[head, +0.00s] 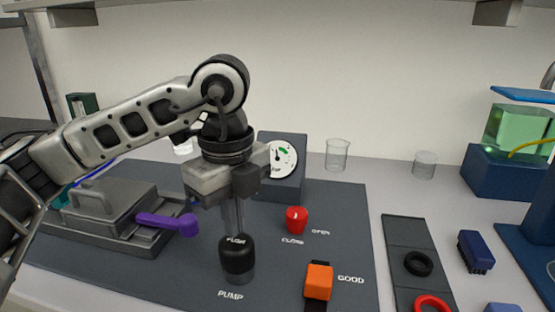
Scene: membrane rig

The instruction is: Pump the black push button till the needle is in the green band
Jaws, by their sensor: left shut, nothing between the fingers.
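The black push button (237,258) stands upright on the dark rig board, behind the printed word PUMP. My left gripper (234,232) points straight down over it, with its fingers shut and empty. The fingertips are at or just above the button's top; I cannot tell whether they touch. The gauge (283,157) has a white round dial on a grey block behind the gripper. A green band shows at the dial's top, but the needle is too small to read surely, and the dial's left edge is partly covered by the gripper. My right gripper is not in view.
A red knob (296,219) by the word CLOSE and an orange switch (319,281) by GOOD stand right of the button. A grey press with a purple lever (168,223) is at left. Beakers (337,154) stand behind. A tray with rings (409,240) lies right.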

